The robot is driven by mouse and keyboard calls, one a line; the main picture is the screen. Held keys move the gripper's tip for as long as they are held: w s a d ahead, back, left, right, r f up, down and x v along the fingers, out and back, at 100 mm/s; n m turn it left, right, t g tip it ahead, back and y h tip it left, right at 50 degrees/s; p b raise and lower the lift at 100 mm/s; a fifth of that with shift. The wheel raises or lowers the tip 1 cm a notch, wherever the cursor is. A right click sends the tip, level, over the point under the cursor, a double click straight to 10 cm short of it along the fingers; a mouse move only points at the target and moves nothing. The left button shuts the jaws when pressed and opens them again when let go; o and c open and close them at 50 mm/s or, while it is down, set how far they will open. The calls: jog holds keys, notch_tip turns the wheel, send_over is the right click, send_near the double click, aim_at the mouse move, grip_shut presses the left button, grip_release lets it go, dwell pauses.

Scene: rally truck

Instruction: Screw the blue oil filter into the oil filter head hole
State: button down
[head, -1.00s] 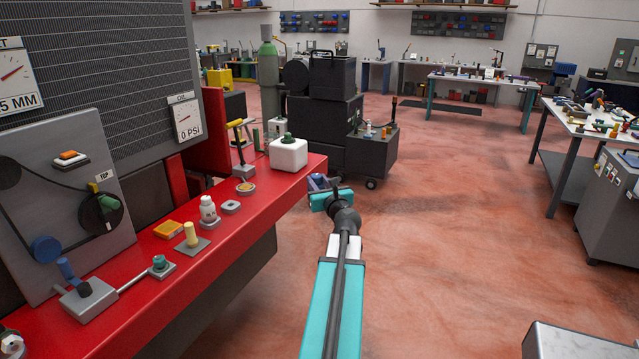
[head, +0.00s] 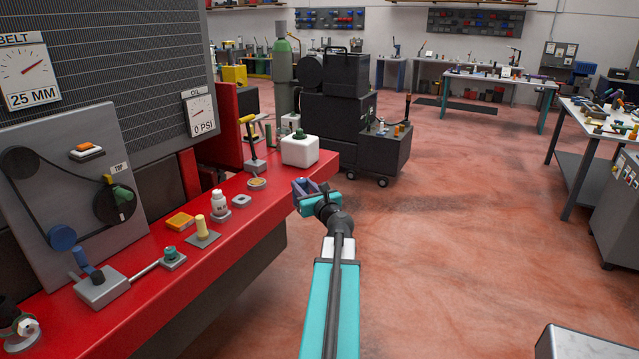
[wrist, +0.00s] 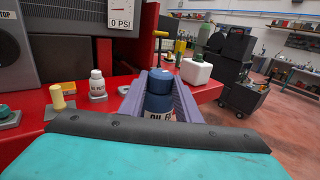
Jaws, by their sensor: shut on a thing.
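My gripper (head: 304,187) is held out just beyond the right edge of the red bench (head: 285,203). In the wrist view its purple fingers (wrist: 159,90) are shut on the blue oil filter (wrist: 158,94), which stands roughly upright with part of a label showing. The filter head hole is not clear to me. A small grey block with a dark middle (head: 241,201) and a round part with a yellowish ring (head: 257,183) sit on the bench, both apart from the filter.
A white jug with a green cap (head: 300,149) stands at the bench's far end. A white bottle (head: 219,203), a yellow post (head: 201,228) and an orange box (head: 180,221) stand along the bench. A dark cart (head: 385,150) is behind. Open floor lies right.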

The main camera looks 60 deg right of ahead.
jog(key=w+a+f+n+t+y, duration=0.1)
jog(key=w+a+f+n+y, duration=0.2)
jog(key=w+a, duration=0.6)
jog(key=w+a+f+n+t+y, duration=0.1)
jog(key=w+a+f+n+y, duration=0.15)
jog(key=w+a+y, duration=0.65)
jog(key=w+a+f+n+t+y, duration=0.1)
jog(key=w+a+f+n, duration=0.15)
jog(key=a, duration=1.15)
jog(key=a+f+n+g+y, duration=0.25)
jog(key=a+n+y, duration=0.3)
jog(key=a, duration=1.25)
jog(key=a+f+n+g+y, duration=0.2)
jog(key=a+n+g+y, duration=0.35)
jog(key=a, duration=1.25)
notch_tip(320, 180, down, 10)
jog(key=y+b, duration=0.1)
jog(key=b, duration=0.9)
jog(key=shift+a+r+m+t, duration=0.2)
jog(key=shift+a+m+t, duration=0.15)
jog(key=shift+m+t, duration=0.05)
jog(key=shift+w+a, duration=0.1)
jog(key=shift+a, duration=0.05)
